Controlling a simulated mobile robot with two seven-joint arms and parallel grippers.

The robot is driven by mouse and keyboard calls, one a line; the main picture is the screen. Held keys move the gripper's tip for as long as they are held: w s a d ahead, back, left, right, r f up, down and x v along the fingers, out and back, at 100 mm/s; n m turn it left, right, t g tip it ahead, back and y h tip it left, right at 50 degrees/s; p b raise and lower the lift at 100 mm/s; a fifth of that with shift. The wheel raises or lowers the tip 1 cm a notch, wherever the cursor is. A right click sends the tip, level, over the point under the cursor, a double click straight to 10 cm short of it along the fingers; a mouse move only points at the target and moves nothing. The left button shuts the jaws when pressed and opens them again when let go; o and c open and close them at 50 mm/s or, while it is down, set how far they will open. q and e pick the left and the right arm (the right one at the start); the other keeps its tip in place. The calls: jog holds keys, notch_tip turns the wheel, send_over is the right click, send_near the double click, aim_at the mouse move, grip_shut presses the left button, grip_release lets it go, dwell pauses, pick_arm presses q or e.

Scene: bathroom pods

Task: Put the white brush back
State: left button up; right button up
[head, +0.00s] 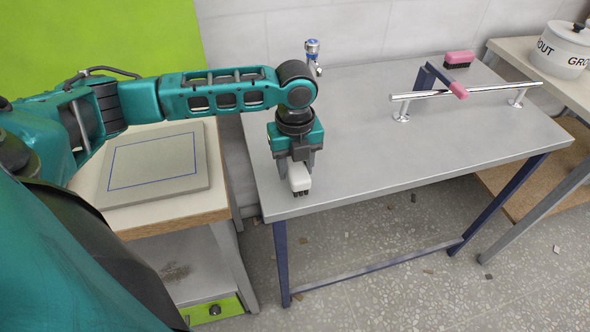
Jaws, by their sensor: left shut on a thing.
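My left gripper (298,168) points down over the near left corner of the grey table and is shut on the white brush (299,179). The brush has a white body with dark bristles facing down. Its upper part is partly hidden between the fingers. I cannot tell whether the bristles touch the table top. My right gripper is not in view.
A grey board (154,168) with a blue rectangle outline lies on the left cabinet. On the grey table (370,150) are a chrome rail (480,90), a dark blue piece with a pink end (440,77) at the rail, and a pink brush (459,58). A white pot (562,52) stands right.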

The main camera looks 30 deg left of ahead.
pick_arm(q)
jog(key=shift+f, duration=0.75)
jog(key=shift+f, duration=0.1)
jog(key=o, duration=1)
notch_tip(320, 180, up, 12)
jog(key=shift+r+p, duration=0.15)
jog(key=shift+p, duration=0.65)
